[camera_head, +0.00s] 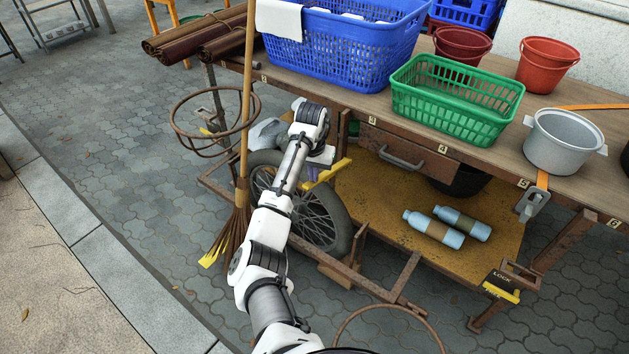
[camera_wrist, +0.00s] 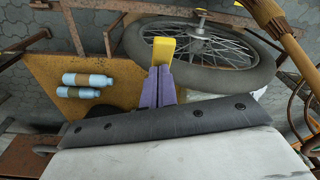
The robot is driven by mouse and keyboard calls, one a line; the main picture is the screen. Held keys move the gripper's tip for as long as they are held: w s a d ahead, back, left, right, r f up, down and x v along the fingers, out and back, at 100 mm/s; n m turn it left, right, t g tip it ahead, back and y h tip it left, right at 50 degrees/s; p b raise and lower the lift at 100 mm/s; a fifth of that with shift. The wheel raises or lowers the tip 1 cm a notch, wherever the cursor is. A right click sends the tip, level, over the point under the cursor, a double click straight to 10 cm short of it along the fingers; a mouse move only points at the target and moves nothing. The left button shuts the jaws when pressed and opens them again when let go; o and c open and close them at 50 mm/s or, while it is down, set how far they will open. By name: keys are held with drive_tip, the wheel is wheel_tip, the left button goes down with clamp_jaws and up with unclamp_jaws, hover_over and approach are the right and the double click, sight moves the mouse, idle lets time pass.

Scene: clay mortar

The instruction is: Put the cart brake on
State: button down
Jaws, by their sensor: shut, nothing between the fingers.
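The cart is a rusty-framed wooden cart (camera_head: 470,128) with a spoked wheel (camera_head: 338,214) at its side. A yellow bar (camera_head: 330,172), which looks like a brake lever, sits beside the top of the wheel. In the wrist view its yellow end (camera_wrist: 163,46) lies right at the tips of my gripper (camera_wrist: 159,72). My purple fingers are shut with nothing between them. I cannot tell whether they touch the bar. In the head view my gripper (camera_head: 314,168) is mostly hidden by my wrist. A yellow-edged plate marked LOCK (camera_head: 501,284) is at the lower right of the cart.
Two pale blue bottles (camera_head: 433,230) lie on the lower shelf (camera_head: 375,200). A broom (camera_head: 243,150) and a round metal ring (camera_head: 183,122) are near the wheel's left. A blue basket (camera_head: 345,50), green basket (camera_head: 457,95) and grey pot (camera_head: 565,142) stand on top. Paving at left is clear.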

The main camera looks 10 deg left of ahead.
sight(311, 186)
drive_tip(key=shift+f+b, duration=0.4)
drive_tip(key=shift+f, duration=1.85)
drive_tip(key=shift+r, duration=0.1)
drive_tip(key=shift+s+r+p, duration=0.2)
drive_tip(key=shift+p, duration=0.3)
drive_tip(key=s+p, duration=0.1)
drive_tip(key=r+p, duration=0.1)
drive_tip(key=p, duration=0.1)
drive_tip(key=shift+s, duration=0.65)
drive_tip(key=shift+s+f, duration=0.15)
drive_tip(key=shift+f, duration=0.1)
